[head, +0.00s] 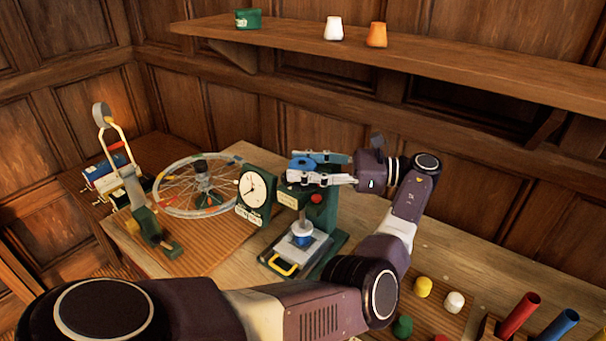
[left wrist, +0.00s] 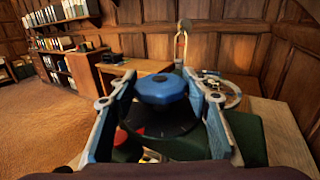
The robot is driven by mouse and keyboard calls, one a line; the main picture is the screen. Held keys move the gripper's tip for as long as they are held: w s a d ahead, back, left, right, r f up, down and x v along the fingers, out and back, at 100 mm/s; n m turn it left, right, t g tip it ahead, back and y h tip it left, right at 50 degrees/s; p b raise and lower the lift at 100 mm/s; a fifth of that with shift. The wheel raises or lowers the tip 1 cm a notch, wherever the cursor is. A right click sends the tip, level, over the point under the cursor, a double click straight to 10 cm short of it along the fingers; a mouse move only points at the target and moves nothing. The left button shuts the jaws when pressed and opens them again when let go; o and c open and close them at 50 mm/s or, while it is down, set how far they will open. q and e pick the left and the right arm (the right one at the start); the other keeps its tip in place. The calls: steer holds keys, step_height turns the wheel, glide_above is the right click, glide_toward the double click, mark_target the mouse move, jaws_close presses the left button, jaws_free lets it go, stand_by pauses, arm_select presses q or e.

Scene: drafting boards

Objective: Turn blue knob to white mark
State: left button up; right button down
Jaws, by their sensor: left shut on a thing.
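The blue knob (head: 302,163) sits on top of a dark green press-like device (head: 330,215) on the table. It also shows in the left wrist view (left wrist: 163,88), faceted, above a black round dial (left wrist: 160,127). My left gripper (head: 297,169) reaches it from the right, with one finger on each side, shut on the knob. In the left wrist view the fingers (left wrist: 155,84) flank the knob. I cannot make out the white mark; the fingers and knob cover part of the dial. My right gripper is not in view.
A clock (head: 254,189) and a spoked wheel (head: 190,187) stand left of the device. A red button (head: 317,198) is on its front. Coloured pegs (head: 423,286) and tubes (head: 520,314) are at the lower right. A wooden shelf (head: 450,64) hangs above.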

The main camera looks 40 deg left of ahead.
mark_target(302, 163)
arm_select(q)
steer(key=shift+r, duration=0.1)
stand_by(0.3)
steer(key=o, duration=1.2)
step_height(302, 163, up, 10)
steer(key=shift+f, duration=0.1)
steer(key=shift+a, duration=0.1)
